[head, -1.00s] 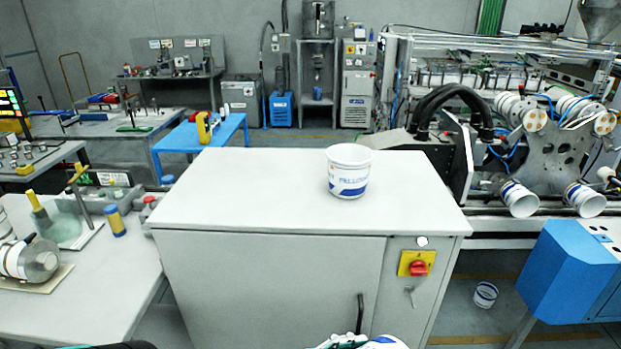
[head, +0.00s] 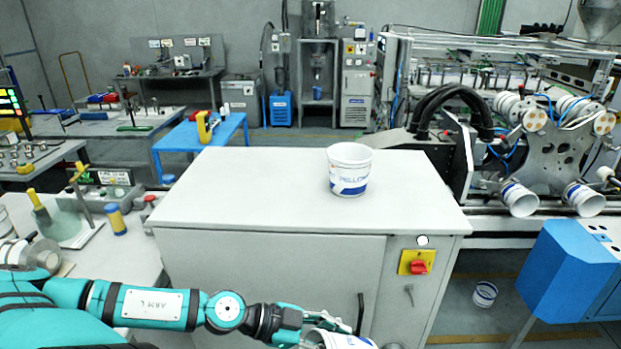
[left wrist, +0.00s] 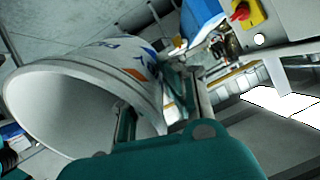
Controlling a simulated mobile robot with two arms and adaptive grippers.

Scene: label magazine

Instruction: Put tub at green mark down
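My left gripper (head: 318,326) is in front of the cabinet, below its top, at the bottom edge of the head view. It is shut on a white tub with blue print (head: 345,341), which the frame edge partly cuts off. In the left wrist view the held tub (left wrist: 85,85) lies tilted, its open mouth to the lower left, against the gripper's fingers (left wrist: 160,112). A second white tub (head: 349,170), marked with blue, stands upright on the cabinet top. I see no green mark on the visible surfaces. My right gripper is not in view.
The cabinet top (head: 250,190) is bare left of the standing tub. The cabinet front has a red switch (head: 418,267) and a dark handle (head: 360,312). A labelling machine with tubs (head: 519,198) is at right. Another tub (head: 485,294) lies on the floor by a blue box (head: 568,275).

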